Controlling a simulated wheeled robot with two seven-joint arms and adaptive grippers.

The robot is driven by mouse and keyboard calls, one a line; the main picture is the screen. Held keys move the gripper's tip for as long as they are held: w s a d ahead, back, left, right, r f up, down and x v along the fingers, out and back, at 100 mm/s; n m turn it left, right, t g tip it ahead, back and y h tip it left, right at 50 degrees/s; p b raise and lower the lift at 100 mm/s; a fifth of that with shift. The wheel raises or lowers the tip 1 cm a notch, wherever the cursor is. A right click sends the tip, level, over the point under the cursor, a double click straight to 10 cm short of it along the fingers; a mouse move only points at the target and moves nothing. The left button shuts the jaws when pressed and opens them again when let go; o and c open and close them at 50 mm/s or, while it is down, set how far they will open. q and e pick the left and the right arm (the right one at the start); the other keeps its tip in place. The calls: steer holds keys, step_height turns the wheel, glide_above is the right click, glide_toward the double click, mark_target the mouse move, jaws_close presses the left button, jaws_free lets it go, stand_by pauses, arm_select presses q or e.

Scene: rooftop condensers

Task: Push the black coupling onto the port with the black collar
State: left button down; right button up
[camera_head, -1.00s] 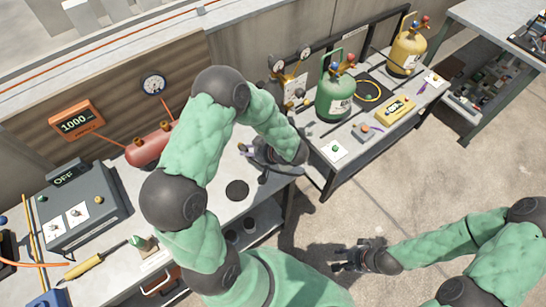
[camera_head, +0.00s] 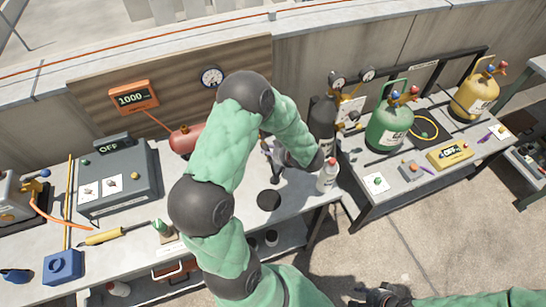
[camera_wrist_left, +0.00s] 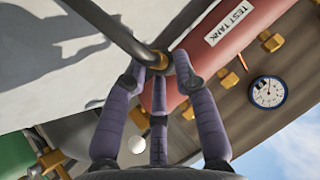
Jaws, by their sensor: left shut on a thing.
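My left gripper (camera_wrist_left: 160,75) is shut at the end of a dark hose (camera_wrist_left: 120,32), by a brass-coloured ring. The coupling in its fingers is mostly hidden. In the head view this gripper (camera_head: 272,152) is beside the red test tank (camera_head: 186,138), partly behind my arm. In the wrist view the red tank (camera_wrist_left: 222,45) lies just beyond the fingertips, with brass fittings (camera_wrist_left: 228,79) along its side. I cannot make out which port has the black collar. My right gripper (camera_head: 368,298) is at the bottom edge, partly cut off, away from the tables.
A white bottle (camera_head: 327,176) and a dark cylinder (camera_head: 322,125) stand close to my left gripper. A round dark pad (camera_head: 269,200) lies in front. A grey box (camera_head: 118,180) stands left. A green cylinder (camera_head: 390,128) stands on the right table. A gauge (camera_head: 212,77) is on the backboard.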

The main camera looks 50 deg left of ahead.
mark_target(265, 143)
arm_select(q)
steer(key=shift+w+a, duration=0.3)
steer(key=shift+a, duration=0.3)
steer(key=shift+r+p, duration=0.1)
steer(key=shift+p, duration=1.05)
stand_by(1.1)
steer(key=shift+w+a+p, duration=0.3)
steer(key=shift+a+p, duration=0.05)
steer(key=shift+a, duration=0.45)
stand_by(1.0)
steer(key=shift+p, duration=0.8)
stand_by(1.0)
steer(key=shift+w+a, duration=0.2)
steer(key=shift+a, duration=0.25)
stand_by(1.0)
